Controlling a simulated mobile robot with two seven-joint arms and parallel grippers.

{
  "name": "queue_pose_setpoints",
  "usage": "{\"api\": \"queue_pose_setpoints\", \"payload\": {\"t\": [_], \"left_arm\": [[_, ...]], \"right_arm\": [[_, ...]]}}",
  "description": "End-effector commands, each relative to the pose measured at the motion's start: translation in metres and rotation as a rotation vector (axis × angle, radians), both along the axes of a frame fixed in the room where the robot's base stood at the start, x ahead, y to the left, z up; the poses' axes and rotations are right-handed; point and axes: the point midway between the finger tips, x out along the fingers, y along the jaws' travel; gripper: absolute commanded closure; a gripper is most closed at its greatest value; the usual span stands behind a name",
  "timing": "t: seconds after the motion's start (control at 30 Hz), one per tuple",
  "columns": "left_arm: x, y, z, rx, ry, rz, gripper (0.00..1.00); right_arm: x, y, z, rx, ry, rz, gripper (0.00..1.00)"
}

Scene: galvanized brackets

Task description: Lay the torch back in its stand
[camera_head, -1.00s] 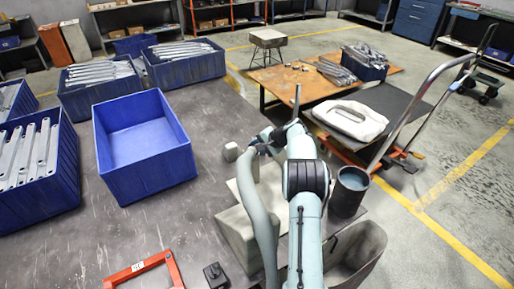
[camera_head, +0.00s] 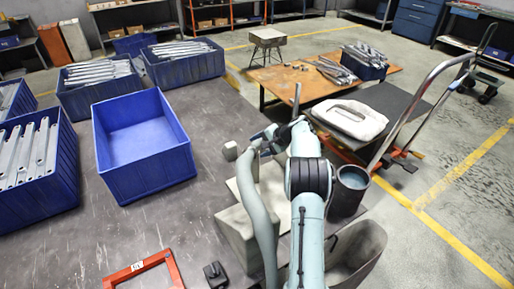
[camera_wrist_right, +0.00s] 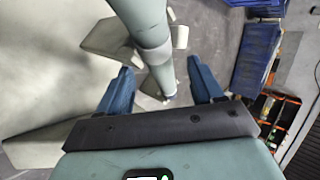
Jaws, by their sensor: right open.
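A long, curved grey-green tube (camera_head: 262,215), which looks like the torch or its hose, runs from beside my right gripper (camera_head: 262,143) down to the bottom edge. It leans over a pale grey block (camera_head: 233,226), perhaps the stand's base. In the right wrist view the tube (camera_wrist_right: 148,35) passes between the two blue fingers of my open gripper (camera_wrist_right: 160,78). Gaps show on both sides. Pale angular pieces (camera_wrist_right: 105,38) beside the tube may belong to the stand. I cannot tell whether the tube rests in them. My left gripper is not in view.
An empty blue crate (camera_head: 145,165) stands left on the dark table, with bracket-filled crates (camera_head: 40,205) behind and beside it. A red frame (camera_head: 142,268) and a small black object (camera_head: 215,275) lie in front. A dark cup (camera_head: 350,190) stands right of my arm.

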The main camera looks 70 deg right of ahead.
Motion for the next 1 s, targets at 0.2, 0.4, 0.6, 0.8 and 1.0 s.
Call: {"api": "queue_pose_setpoints", "payload": {"t": [0.2, 0.4, 0.6, 0.8, 1.0], "left_arm": [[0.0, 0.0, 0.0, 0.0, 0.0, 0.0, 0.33], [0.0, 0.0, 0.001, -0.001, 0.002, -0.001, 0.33], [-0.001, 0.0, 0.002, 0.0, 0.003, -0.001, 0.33], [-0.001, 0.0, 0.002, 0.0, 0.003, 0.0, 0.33], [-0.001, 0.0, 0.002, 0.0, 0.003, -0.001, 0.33]], "right_arm": [[-0.038, 0.009, 0.038, -0.005, 0.001, -0.004, 0.34], [-0.063, 0.016, 0.063, -0.003, 0.001, -0.003, 0.34], [-0.074, 0.019, 0.074, -0.002, 0.0, -0.001, 0.34], [-0.076, 0.02, 0.075, -0.002, -0.001, 0.0, 0.34], [-0.075, 0.02, 0.075, -0.002, -0.001, 0.0, 0.34]]}}
